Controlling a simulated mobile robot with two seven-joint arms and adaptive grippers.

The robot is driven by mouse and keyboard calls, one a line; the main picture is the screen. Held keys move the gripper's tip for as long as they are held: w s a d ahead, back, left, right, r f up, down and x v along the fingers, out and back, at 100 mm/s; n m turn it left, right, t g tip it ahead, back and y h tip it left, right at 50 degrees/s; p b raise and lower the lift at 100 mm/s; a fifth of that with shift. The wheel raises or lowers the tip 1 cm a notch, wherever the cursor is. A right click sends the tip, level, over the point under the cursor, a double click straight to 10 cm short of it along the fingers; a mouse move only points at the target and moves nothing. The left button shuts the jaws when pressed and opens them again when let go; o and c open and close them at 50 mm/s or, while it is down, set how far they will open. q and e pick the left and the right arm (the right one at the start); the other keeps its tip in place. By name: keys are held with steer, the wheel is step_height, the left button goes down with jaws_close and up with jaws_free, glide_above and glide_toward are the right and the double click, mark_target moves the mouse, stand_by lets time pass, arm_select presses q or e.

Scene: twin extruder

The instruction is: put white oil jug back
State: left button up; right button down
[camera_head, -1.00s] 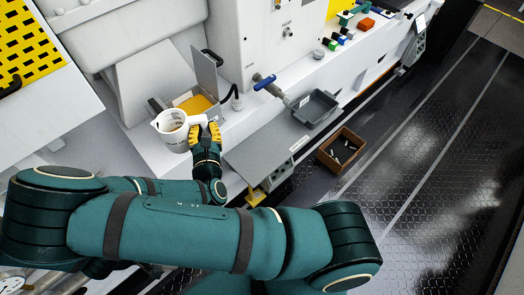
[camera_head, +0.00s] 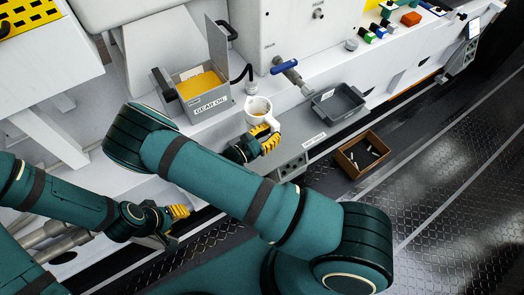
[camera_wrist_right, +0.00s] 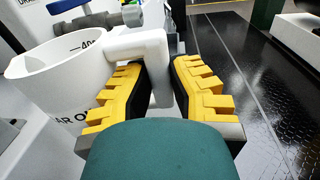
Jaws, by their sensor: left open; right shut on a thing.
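My left gripper (camera_head: 178,212) is open and empty at lower left, well away from the jug.
The gear oil box (camera_head: 205,107) has its lid up and yellow-orange oil inside. The blue-handled valve (camera_head: 284,67) juts out near the jug. A grey tray (camera_head: 345,117) is to the right. A brown crate (camera_head: 345,162) with small parts stands on the floor.

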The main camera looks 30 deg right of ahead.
steer(key=shift+s+d+f+m+g, duration=0.1)
steer(key=shift+s+f+m+g, duration=0.25)
steer(key=shift+f+g, duration=0.2)
steer(key=shift+s+f+m+g, duration=0.25)
steer(key=shift+f+m+g, duration=0.15)
steer(key=shift+f, duration=0.25)
steer(key=shift+f+b, duration=1.55)
steer(key=shift+f, duration=3.25)
steer(key=shift+f, duration=0.1)
steer(key=c, duration=1)
jaws_free()
steer(key=shift+f, duration=0.1)
